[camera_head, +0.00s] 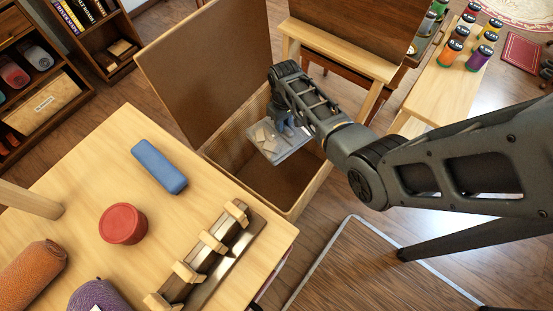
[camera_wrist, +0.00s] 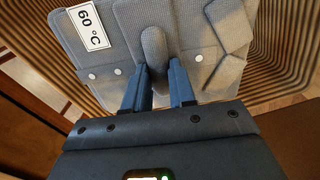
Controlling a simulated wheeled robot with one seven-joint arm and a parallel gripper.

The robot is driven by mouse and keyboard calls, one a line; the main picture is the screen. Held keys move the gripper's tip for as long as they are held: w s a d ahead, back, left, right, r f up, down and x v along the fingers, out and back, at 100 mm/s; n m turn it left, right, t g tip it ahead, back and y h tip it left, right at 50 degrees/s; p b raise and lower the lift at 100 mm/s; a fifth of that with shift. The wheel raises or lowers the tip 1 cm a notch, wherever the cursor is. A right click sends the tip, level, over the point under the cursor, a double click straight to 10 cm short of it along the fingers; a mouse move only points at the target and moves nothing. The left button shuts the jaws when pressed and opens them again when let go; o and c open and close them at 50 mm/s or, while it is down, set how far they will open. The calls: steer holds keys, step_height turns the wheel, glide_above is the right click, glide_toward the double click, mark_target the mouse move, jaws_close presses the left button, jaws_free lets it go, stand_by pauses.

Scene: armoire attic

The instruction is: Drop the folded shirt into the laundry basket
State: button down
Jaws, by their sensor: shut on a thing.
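The folded shirt (camera_wrist: 205,45) is grey with pale buttons and a white "60 °C" tag. Ribbed basket walls (camera_wrist: 285,50) surround the shirt in the wrist view.
A light wooden table (camera_head: 85,180) at front left bears a blue case (camera_head: 159,166), a red round tin (camera_head: 123,224) and a slotted wooden rack (camera_head: 205,258). The raised lid (camera_head: 205,65) stands left of the opening. A bench with several jars (camera_head: 450,52) is at back right.

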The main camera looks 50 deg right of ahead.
steer(key=shift+f, duration=0.15)
steer(key=c, duration=0.8)
jaws_free()
steer(key=shift+c, duration=0.2)
steer(key=shift+r+p, duration=0.4)
steer(key=shift+r, duration=3.5)
